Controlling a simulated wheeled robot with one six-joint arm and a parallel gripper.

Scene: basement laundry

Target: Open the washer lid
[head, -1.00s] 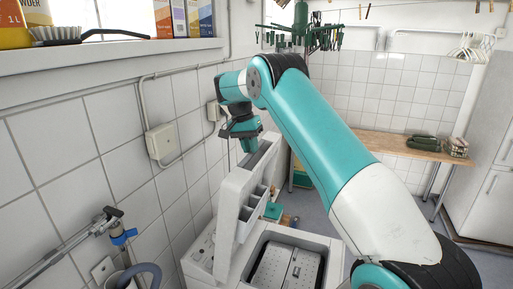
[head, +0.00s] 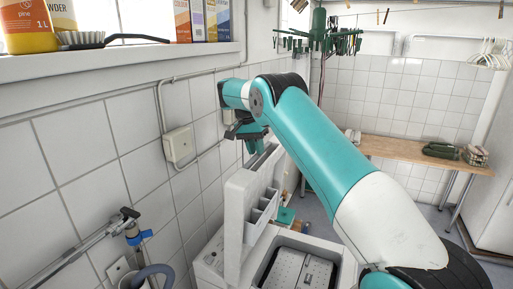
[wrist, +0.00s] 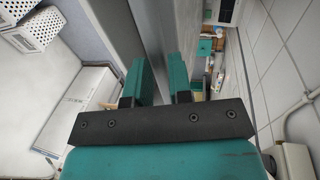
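The white top-loading washer (head: 208,262) stands against the tiled wall. Its lid (head: 236,215) is raised and stands nearly upright, with the detergent compartments (head: 262,212) on its inner side. The tub opening shows in front, with a closed metal drum (head: 300,272) in it. My gripper (head: 256,148) is at the top edge of the raised lid, on the wall side. In the wrist view my gripper's two teal fingers (wrist: 162,82) are apart, with a grey panel close by. I cannot tell whether they touch the lid.
A wall tap with a blue handle (head: 140,237) and a grey hose are at lower left. A wooden bench (head: 400,150) stands at the back. White laundry baskets (wrist: 35,30) show in the wrist view.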

